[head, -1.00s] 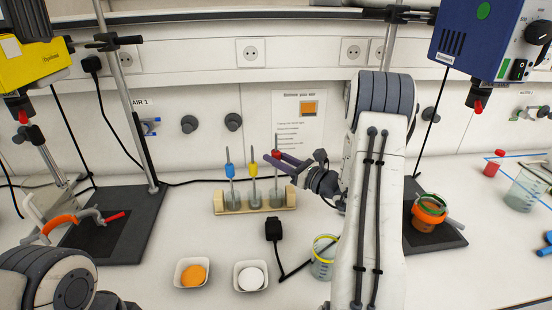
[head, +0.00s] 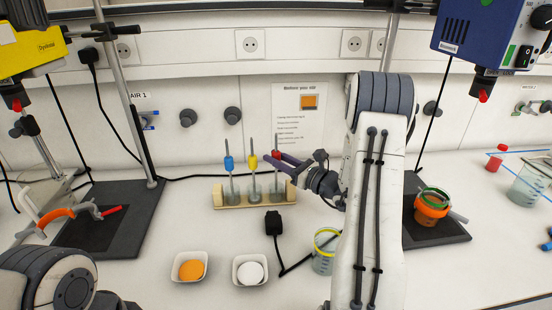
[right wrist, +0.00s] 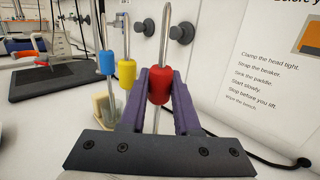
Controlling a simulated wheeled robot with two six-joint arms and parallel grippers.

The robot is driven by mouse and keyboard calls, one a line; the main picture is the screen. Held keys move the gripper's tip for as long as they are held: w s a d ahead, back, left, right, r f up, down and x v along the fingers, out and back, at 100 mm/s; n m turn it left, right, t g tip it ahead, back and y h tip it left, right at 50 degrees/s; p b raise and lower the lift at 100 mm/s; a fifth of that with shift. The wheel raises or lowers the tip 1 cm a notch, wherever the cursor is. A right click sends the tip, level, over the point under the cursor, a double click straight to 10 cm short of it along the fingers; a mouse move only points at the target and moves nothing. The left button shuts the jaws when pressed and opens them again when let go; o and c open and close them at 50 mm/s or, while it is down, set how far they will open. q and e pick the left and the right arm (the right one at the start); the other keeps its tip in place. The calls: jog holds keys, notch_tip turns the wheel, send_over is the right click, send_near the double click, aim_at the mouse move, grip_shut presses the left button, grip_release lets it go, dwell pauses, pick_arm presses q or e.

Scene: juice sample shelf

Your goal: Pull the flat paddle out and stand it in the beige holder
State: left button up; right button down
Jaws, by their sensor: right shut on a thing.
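My right gripper (head: 283,161) is shut on the red collar (head: 277,153) of a thin metal paddle; the collar sits between its purple fingers in the right wrist view (right wrist: 159,85). This paddle is upright at the right end of the beige holder (head: 228,203), where its lower end shows among the holder's places. Paddles with a blue collar (head: 229,163) and a yellow collar (head: 252,162) stand beside it. In the right wrist view the gripper hides the red paddle's lower part. My left arm shows at lower left, without its gripper.
Two white dishes, one with orange material (head: 189,268) and one with white (head: 250,271), stand in front. A black plug (head: 273,222) and a yellow-rimmed beaker (head: 325,250) lie nearer my right arm. Stands with dark bases (head: 120,235) flank the holder.

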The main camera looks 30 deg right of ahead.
jog(key=shift+f, duration=0.25)
jog(key=c, duration=0.5)
grip_release()
jog(key=shift+c, duration=0.2)
jog(key=b+v, duration=0.2)
jog(key=v, duration=0.8)
jog(key=shift+s+b, duration=0.25)
jog(key=shift+b, duration=0.05)
